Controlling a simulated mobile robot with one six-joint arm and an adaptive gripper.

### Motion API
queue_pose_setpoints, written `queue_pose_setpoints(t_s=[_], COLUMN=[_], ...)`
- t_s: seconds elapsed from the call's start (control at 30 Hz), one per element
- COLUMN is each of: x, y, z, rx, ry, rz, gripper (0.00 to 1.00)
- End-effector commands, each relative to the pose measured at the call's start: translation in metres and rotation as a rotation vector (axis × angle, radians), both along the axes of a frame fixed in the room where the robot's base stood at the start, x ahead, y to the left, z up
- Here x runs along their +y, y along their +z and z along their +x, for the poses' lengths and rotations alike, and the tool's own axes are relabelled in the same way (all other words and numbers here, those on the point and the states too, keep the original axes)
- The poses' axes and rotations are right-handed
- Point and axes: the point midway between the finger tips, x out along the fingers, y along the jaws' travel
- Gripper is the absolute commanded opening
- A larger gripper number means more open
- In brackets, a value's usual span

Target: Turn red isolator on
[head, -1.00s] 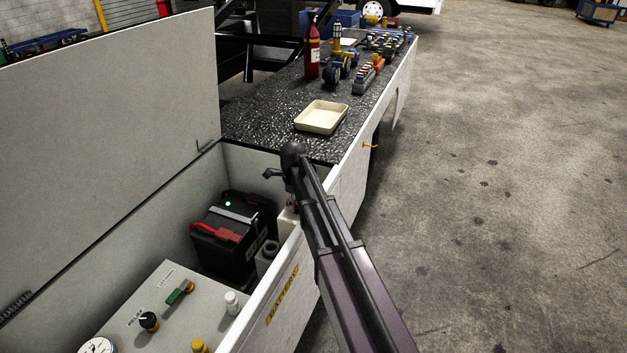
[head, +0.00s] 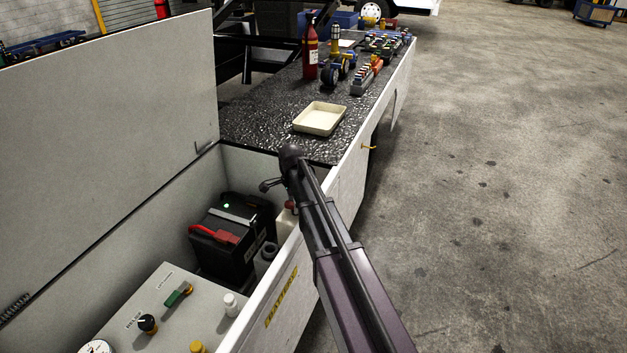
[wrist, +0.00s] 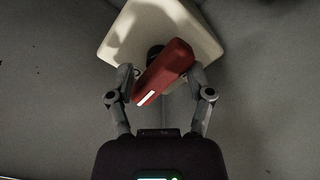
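The red isolator shows in the wrist view as a red handle (wrist: 164,72) with a white stripe, set on a cream housing (wrist: 122,33). The handle lies diagonally, from lower left to upper right. My gripper (wrist: 162,82) has its fingers apart, one on each side of the handle; whether either finger touches it is unclear. In the head view my gripper (head: 271,184) reaches down inside the compartment's near wall. Only a small red part of the isolator (head: 291,205) shows there, with my arm hiding the rest.
A black battery (head: 222,250) with a red terminal cover and green light stands left of my gripper. A panel (head: 185,318) with knobs and a green lever is in front. The open lid (head: 110,130) rises at left. A cream tray (head: 319,119) sits on the deck behind.

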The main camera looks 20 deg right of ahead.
Motion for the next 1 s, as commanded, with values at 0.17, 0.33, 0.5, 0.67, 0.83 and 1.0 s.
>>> queue_pose_setpoints(t_s=[0.17, 0.33, 0.5, 0.67, 0.83, 1.0], x=[0.0008, 0.0008, 0.0004, 0.0, -0.0005, -0.001], y=[0.0, 0.0, 0.0, 0.0, 0.0, 0.0], z=[-0.0015, -0.0022, -0.0029, -0.0033, -0.0038, -0.0042], rx=[0.001, 0.001, 0.002, 0.002, 0.002, 0.002], ry=[0.115, 0.225, 0.335, 0.439, 0.548, 0.659], rz=[0.002, 0.002, 0.002, 0.002, 0.002, 0.002], gripper=[0.66, 0.66, 0.66, 0.66, 0.66, 0.66])
